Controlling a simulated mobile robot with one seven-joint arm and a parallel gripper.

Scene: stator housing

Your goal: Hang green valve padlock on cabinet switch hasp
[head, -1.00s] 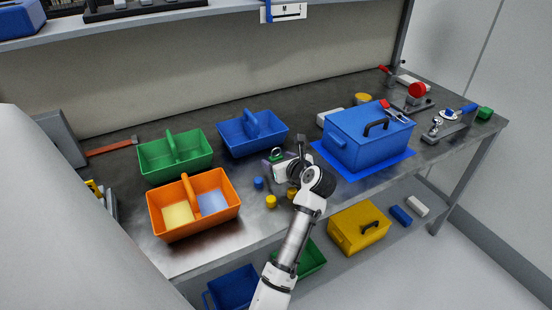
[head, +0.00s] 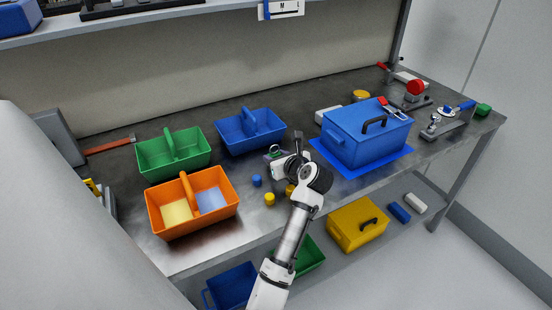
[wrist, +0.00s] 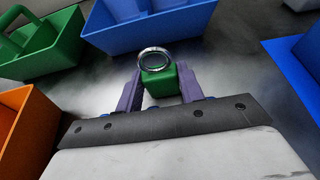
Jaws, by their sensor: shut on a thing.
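The green padlock (wrist: 159,84) has a block-like body and a silvery ring-shaped shackle. In the wrist view my gripper (wrist: 159,87) is shut on its body, with one purple-grey finger on each side, and the shackle stands clear of the fingers. In the head view my gripper (head: 274,158) is over the middle of the bench, left of the blue box, with the padlock (head: 275,149) small at its tip. At the far right stand a device with a red round knob (head: 415,88) and a metal fixture with a blue handle (head: 447,120). I cannot tell which carries the cabinet switch hasp.
A blue box (head: 350,142) with a red hasp-like piece on top stands on a blue mat (head: 328,163), between my gripper and the right-hand devices. Green (head: 150,162), blue (head: 230,140) and orange (head: 160,219) bins stand left. Small blue and yellow cylinders lie near my gripper.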

